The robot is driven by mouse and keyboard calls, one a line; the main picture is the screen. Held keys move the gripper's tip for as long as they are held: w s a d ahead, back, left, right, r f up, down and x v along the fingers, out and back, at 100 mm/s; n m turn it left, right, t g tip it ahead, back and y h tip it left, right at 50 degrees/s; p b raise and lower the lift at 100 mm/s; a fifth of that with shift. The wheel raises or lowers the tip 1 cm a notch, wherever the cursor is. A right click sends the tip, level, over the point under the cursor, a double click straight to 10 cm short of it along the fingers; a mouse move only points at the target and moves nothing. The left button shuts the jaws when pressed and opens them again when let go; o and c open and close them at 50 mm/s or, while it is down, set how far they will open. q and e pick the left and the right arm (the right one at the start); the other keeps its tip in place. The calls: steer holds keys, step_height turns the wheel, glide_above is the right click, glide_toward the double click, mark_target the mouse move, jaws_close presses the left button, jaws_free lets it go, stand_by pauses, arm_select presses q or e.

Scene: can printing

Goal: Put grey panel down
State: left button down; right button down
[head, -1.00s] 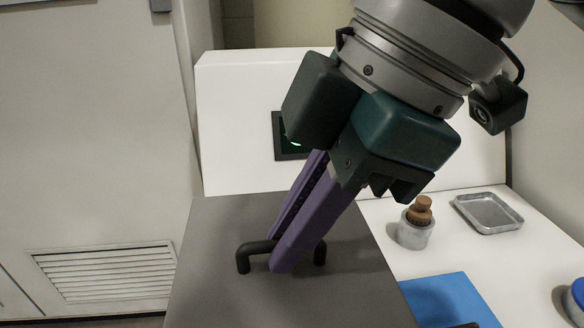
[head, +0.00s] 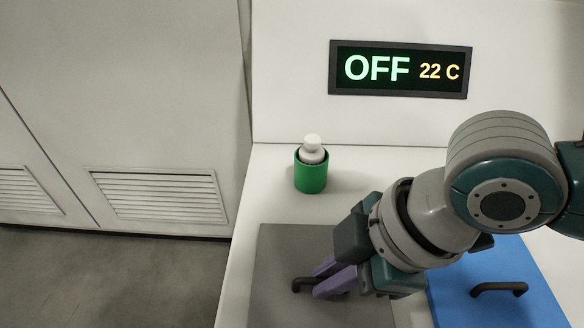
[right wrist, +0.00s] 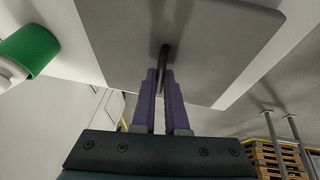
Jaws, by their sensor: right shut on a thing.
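The grey panel (head: 285,255) is a flat grey plate with a black bar handle (head: 303,284). In the head view it lies level over the left front of the white counter. I cannot tell whether it touches the counter. My right gripper (head: 320,281) has its purple fingers shut on the handle. The right wrist view shows the handle (right wrist: 165,52) between the fingertips (right wrist: 160,72) and the panel (right wrist: 200,40) beyond it. My right arm hides the panel's right side. My left gripper is not in view.
A green cup (head: 311,176) holding a white-capped bottle (head: 312,150) stands behind the panel. A blue panel (head: 540,285) with a black handle (head: 499,288) lies to the right. A display (head: 400,70) on the back wall reads OFF, 22 C. The counter's left edge is close.

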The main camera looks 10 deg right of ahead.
steer(key=shift+f, duration=0.2)
steer(key=c, duration=1.4)
jaws_free()
steer(key=shift+f, duration=0.1)
steer(key=o, duration=0.5)
steer(key=shift+c, duration=0.2)
